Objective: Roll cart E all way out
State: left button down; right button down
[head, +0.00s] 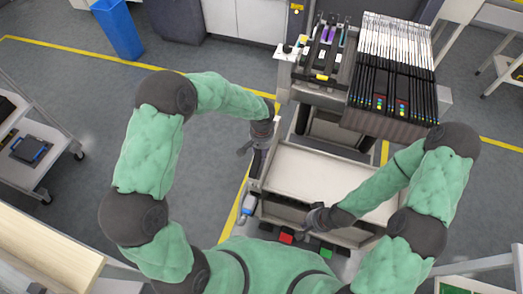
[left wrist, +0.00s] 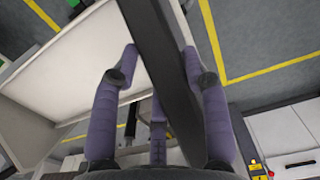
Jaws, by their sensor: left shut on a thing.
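A feeder trolley, taken as cart E (head: 300,183), stands in front of me with a cream tray at its near side; I cannot read a letter on it. A dark bar (head: 257,163) runs along its left side. My left gripper (head: 249,149) is at the upper part of this bar. In the left wrist view, the purple fingers (left wrist: 160,70) lie on both sides of the dark bar (left wrist: 157,62), closed on it. My right gripper (head: 312,216) is over the near part of the tray; its fingers are too small to judge.
Rows of black feeders (head: 390,95) stand on the trolley's far end. A shelved trolley (head: 40,150) stands at the left and a blue bin (head: 118,28) at the back left. Grey floor (head: 80,95) with yellow lines is clear between them. A light table (head: 35,250) is at lower left.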

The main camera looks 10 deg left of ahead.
pick_arm(q)
jog(key=shift+w+d, duration=0.1)
jog(key=shift+w, duration=0.1)
jog(key=c, duration=0.6)
grip_release()
jog(key=shift+w+f, duration=0.1)
jog(key=shift+r, duration=0.2)
notch_tip(320, 180, up, 12)
jog(key=shift+f, duration=0.15)
